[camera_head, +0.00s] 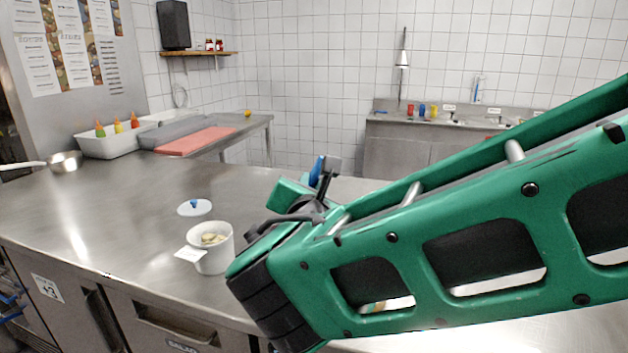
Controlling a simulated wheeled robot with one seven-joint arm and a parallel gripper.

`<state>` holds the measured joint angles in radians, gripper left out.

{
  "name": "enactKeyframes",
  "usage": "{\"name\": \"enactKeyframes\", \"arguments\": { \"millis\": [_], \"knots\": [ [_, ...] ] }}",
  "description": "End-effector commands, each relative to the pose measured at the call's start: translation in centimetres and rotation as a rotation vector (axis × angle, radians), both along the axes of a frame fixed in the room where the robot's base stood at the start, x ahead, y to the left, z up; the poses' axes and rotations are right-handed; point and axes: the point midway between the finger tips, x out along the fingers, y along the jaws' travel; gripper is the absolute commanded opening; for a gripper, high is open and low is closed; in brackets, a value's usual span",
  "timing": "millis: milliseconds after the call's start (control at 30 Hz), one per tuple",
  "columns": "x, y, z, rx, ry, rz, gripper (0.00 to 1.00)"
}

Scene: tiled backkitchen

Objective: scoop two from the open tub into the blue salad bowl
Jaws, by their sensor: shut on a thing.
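The open tub (212,262) is white and stands upright on the steel counter, left of my arm. Pale yellowish pieces show inside it, and a small white tag (190,254) is at its front left. A white lid (186,211) with a blue knob lies behind the tub. My gripper (328,172) is partly seen behind my green arm, to the right of the tub and apart from it. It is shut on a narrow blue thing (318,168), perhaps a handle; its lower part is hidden. I cannot make out the blue salad bowl.
A steel pan (65,161) stands at the counter's far left. A white bin (112,145) with several colour-topped bottles and a red board (197,141) are behind. The counter left of the tub is clear. My arm hides much of the right side.

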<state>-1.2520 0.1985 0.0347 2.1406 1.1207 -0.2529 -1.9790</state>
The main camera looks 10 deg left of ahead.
Motion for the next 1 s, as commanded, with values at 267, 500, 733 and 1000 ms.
{"name": "enactKeyframes", "arguments": {
  "millis": [267,500,733,1000],
  "knots": [
    [-0.2,0.4,-2.9,-0.004,0.001,0.006,0.0],
    [-0.2,0.4,-5.4,-0.004,0.001,0.006,0.0],
    [-0.3,0.4,-7.7,-0.005,0.001,0.006,0.0],
    [-0.3,0.4,-9.6,-0.002,0.0,0.005,0.0]
  ]
}}
